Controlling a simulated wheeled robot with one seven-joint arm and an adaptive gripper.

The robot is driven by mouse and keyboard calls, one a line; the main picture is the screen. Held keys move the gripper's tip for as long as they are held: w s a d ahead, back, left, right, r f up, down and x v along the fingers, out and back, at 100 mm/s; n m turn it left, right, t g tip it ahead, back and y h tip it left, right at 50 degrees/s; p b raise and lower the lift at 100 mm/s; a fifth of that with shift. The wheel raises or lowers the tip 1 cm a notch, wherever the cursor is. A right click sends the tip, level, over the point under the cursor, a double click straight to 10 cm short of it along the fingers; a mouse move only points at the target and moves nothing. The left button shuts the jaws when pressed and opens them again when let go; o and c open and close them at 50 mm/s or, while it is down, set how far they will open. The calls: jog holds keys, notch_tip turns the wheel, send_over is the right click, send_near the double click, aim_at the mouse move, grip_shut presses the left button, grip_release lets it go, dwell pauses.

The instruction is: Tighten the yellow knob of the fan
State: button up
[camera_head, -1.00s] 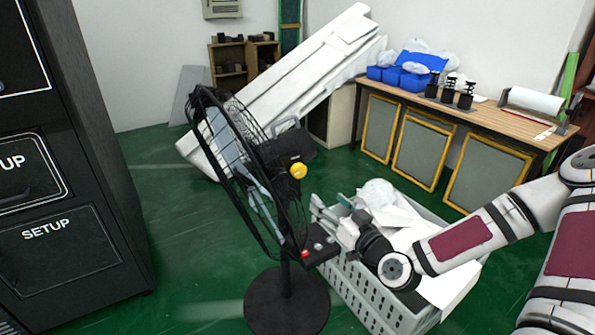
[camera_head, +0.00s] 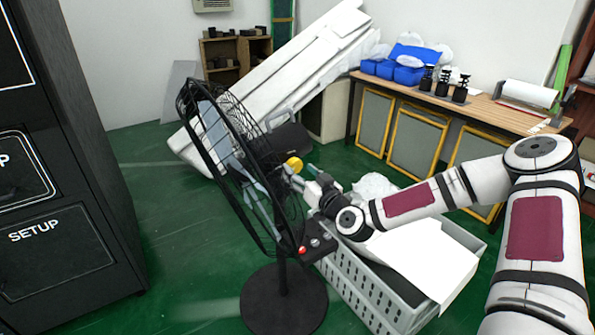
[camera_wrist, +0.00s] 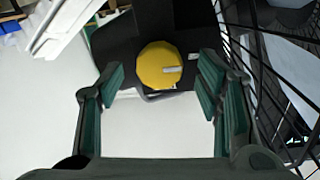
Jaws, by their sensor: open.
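The black standing fan (camera_head: 215,165) is on the green floor, its cage facing left. Its yellow knob (camera_head: 294,164) sits on the black housing behind the cage. In the wrist view the knob (camera_wrist: 159,65) is round with a pale mark, between and beyond the fingertips. My gripper (camera_head: 302,175) is just right of and slightly below the knob. In the wrist view my gripper (camera_wrist: 160,88) is open, with green-padded fingers on either side and nothing held. Whether a finger touches the knob cannot be told.
The fan's control box with a red button (camera_head: 302,249) is below my gripper. A grey crate (camera_head: 375,290) with white sheets stands under my arm. The fan cage wires (camera_wrist: 262,80) run close to the right finger. A black cabinet (camera_head: 75,250) is at left.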

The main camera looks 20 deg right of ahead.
jog(key=shift+x, duration=0.9)
jog(key=c, duration=1.2)
jog(key=shift+o, duration=0.2)
jog(key=shift+m, duration=0.8)
jog(key=o, duration=1.2)
jog(key=shift+c, duration=0.2)
